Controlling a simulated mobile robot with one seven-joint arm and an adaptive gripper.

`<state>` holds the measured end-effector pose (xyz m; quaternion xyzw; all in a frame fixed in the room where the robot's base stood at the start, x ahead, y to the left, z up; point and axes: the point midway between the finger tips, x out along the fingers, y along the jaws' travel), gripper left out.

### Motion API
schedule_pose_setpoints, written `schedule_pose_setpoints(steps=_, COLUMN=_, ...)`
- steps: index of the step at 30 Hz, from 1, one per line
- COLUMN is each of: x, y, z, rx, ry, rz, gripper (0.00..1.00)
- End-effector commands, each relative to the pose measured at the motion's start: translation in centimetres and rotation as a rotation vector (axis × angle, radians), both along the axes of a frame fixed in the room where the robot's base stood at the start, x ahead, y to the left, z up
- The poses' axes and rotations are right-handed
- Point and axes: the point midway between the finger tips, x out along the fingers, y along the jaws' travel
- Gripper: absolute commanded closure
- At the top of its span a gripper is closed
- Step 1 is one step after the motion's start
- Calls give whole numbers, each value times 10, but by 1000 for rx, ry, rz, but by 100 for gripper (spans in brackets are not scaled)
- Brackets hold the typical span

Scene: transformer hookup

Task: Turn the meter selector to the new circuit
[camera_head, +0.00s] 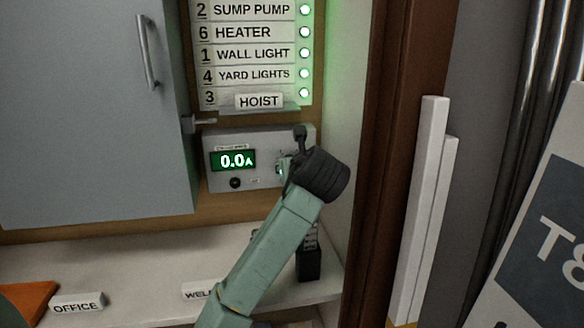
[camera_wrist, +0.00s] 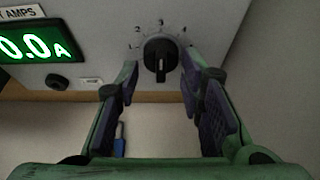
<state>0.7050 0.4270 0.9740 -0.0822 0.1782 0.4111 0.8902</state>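The meter (camera_head: 218,181) is a grey box under the circuit list, with a green display (camera_head: 233,160) reading 0.0 A. Its selector (camera_wrist: 160,57) is a round black knob with a raised grip bar, ringed by numbers; 1, 2, 3 and 4 can be made out. A pale mark shows on the lower part of the bar, but I cannot tell which number is selected. My gripper (camera_wrist: 160,75) is open, its fingertips to the left and right of the knob with gaps visible. In the head view my gripper (camera_head: 290,165) and wrist mostly hide the knob.
The circuit list (camera_head: 250,53) has lit green lamps; a HOIST plate (camera_head: 259,101) sits at row 3. A grey cabinet door (camera_head: 85,110) stands at left. The shelf (camera_head: 140,280) below carries an OFFICE tag (camera_head: 78,304) and a partly hidden tag (camera_head: 200,292). A brown post (camera_head: 385,150) bounds the right.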

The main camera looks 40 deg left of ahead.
Motion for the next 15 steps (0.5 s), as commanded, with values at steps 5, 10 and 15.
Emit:
schedule_pose_setpoints(steps=5, x=0, y=0, z=0, rx=1, ry=-1, rz=-1, gripper=56)
schedule_pose_setpoints(steps=10, x=0, y=0, z=1, rx=1, ry=-2, rz=-1, gripper=56)
schedule_pose_setpoints(steps=15, x=-5, y=-7, z=5, rx=3, ry=-3, rz=-2, gripper=56)
